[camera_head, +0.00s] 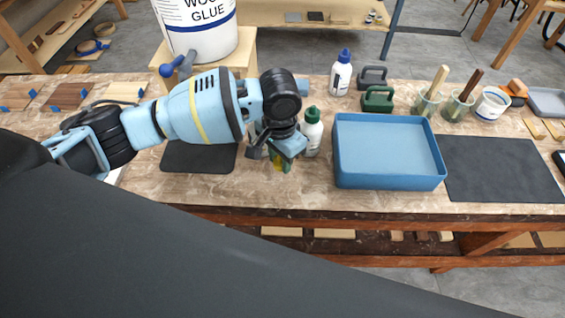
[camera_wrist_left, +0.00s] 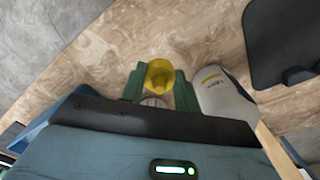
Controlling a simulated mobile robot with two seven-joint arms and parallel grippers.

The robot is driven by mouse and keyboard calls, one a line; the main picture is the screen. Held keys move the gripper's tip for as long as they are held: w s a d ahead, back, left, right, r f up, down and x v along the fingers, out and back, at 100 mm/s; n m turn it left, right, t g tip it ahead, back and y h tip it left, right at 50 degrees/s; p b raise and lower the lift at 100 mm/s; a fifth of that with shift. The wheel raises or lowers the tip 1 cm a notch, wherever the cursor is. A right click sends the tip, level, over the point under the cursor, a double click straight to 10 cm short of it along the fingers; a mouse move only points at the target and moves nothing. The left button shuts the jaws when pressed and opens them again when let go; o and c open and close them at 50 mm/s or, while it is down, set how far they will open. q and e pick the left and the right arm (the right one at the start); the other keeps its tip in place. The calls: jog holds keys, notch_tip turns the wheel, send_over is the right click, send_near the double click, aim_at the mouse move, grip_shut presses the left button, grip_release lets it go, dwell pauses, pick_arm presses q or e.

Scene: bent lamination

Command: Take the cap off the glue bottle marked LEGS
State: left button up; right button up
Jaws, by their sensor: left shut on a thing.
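My left gripper (camera_wrist_left: 158,88) has its green fingers shut on a yellow cap (camera_wrist_left: 158,75), which sits between the fingertips. The yellow cap also shows below the gripper in the head view (camera_head: 278,164). A white bottle with a yellow-marked label (camera_wrist_left: 226,98) stands close beside the fingers in the left wrist view, partly hidden by the gripper body. Its label is too small to read and its top is hidden. No bottle body shows directly under the yellow cap. My right gripper is not in view.
A green-capped bottle (camera_head: 312,132) stands just right of my left gripper, and a blue-capped bottle (camera_head: 340,74) farther back. A blue tray (camera_head: 390,182) lies to the right. A dark mat (camera_head: 200,157) lies left. The bench's front edge is close to the gripper.

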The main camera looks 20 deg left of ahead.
pick_arm(q)
jog(key=shift+w+d, duration=0.1)
jog(key=shift+w, duration=0.15)
jog(key=shift+w+f, duration=0.15)
jog(key=shift+f, duration=0.2)
notch_tip(320, 180, down, 2)
jog(key=shift+f, duration=0.4)
jog(key=shift+f, duration=0.15)
jog(key=o, duration=1.1)
